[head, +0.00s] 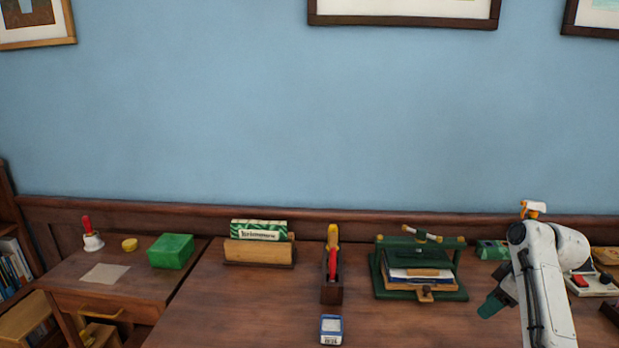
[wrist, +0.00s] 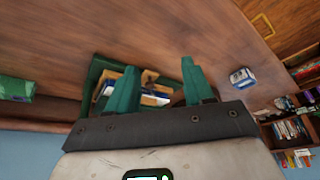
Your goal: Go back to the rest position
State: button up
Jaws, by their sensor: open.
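My gripper (wrist: 160,88) is open in the wrist view, with its two green fingers apart and nothing between them that it holds. In the head view my gripper (head: 492,304) shows at the lower right, beside the green press, with a green finger pointing down to the left. My white arm rises over the right part of the desk. The green press (head: 375,265) holds a stack of books and papers. In the wrist view the press (wrist: 92,78) lies beyond the fingers, partly hidden by them. I cannot tell the exact gap to it.
A small blue and white box (head: 331,330) stands at the desk's front. A wooden holder with red and yellow handles (head: 332,290) and a letter rack (head: 258,252) stand left of the press. Open desk (head: 240,310) lies between.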

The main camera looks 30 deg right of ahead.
jog(key=shift+m+g+y, duration=0.3)
jog(key=a+f, duration=0.2)
jog(key=a, duration=0.1)
jog(key=a+f, duration=0.3)
jog(key=a, duration=0.1)
jog(key=a+f, duration=0.2)
jog(key=a, duration=0.2)
jog(key=shift+w+a+f, duration=0.15)
jog(key=shift+w+f, duration=0.15)
jog(key=shift+w, duration=0.05)
jog(key=s+a+f+m+g, duration=0.1)
jog(key=s+a+f, duration=0.45)
jog(key=a, duration=0.45)
jog(key=s+a+f+g, duration=0.1)
jog(key=s+a+f, duration=0.4)
jog(key=a, duration=0.5)
jog(key=s+a+r+m+h, duration=0.1)
jog(key=s+a, duration=0.3)
jog(key=s, duration=0.8)
jog(key=shift+s+a+r+g+h, duration=0.3)
jog(key=shift+a+r+h, duration=0.1)
jog(key=shift+r, duration=0.05)
